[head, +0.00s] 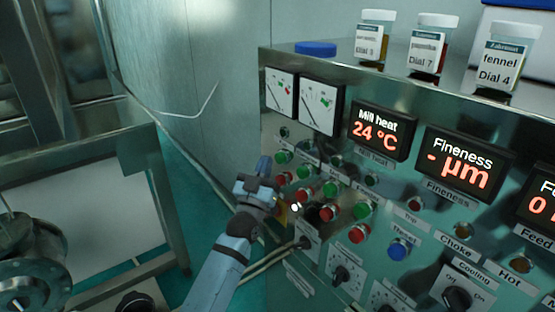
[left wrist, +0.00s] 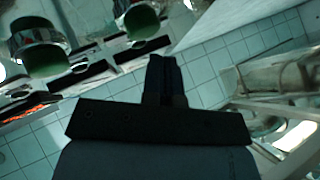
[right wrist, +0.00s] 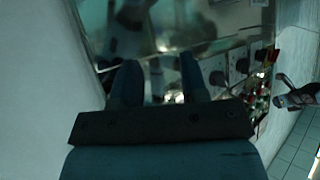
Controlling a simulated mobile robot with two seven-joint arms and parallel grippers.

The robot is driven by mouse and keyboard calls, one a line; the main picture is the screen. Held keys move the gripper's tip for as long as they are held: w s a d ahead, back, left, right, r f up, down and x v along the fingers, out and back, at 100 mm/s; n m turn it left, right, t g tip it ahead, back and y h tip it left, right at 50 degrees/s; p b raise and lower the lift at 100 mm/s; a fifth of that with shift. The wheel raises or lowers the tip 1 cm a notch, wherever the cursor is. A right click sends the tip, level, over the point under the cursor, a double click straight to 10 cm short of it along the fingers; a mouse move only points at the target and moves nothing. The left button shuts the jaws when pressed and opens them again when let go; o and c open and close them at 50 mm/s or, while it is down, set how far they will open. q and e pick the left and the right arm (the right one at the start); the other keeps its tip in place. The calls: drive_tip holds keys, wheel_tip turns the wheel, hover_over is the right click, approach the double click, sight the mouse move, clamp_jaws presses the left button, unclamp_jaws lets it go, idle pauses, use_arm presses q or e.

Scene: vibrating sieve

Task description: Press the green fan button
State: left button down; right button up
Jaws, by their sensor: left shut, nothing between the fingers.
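The control panel (head: 400,190) carries a slanting row of green buttons with red ones below; the nearest to my gripper is the leftmost green button (head: 283,157). The small labels are too blurred to tell which is the fan's. My left gripper (head: 264,166) is shut and empty, just left of that leftmost green button; I cannot tell whether it touches the panel. In the left wrist view its closed fingers (left wrist: 163,78) point past two large green buttons, one at the left (left wrist: 40,50) and one at the top (left wrist: 141,21). My right gripper (right wrist: 160,82) shows only in its own wrist view, fingers apart and empty.
Displays reading mill heat (head: 380,131) and fineness (head: 466,162) sit above the buttons. Labelled jars (head: 425,52) and a blue lid (head: 316,48) stand on the panel's top edge. A blue button (head: 399,249) and dials (head: 342,275) lie lower. A metal frame (head: 80,150) stands left.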

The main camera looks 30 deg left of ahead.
use_arm(q)
drive_tip(key=shift+w+d, duration=0.15)
drive_tip(key=shift+w, duration=0.25)
drive_tip(key=shift+w+d, duration=0.2)
drive_tip(key=shift+w, duration=0.25)
idle(0.7)
drive_tip(key=shift+s, duration=0.1)
drive_tip(key=shift+s+a+p, duration=0.35)
drive_tip(key=shift+s+p, duration=0.25)
drive_tip(key=shift+s, duration=0.15)
drive_tip(key=s, duration=0.1)
drive_tip(key=s+a+p, duration=0.1)
drive_tip(key=s, duration=0.1)
drive_tip(key=s+a, duration=0.1)
drive_tip(key=shift+s+p, duration=0.3)
drive_tip(key=shift+s, duration=0.05)
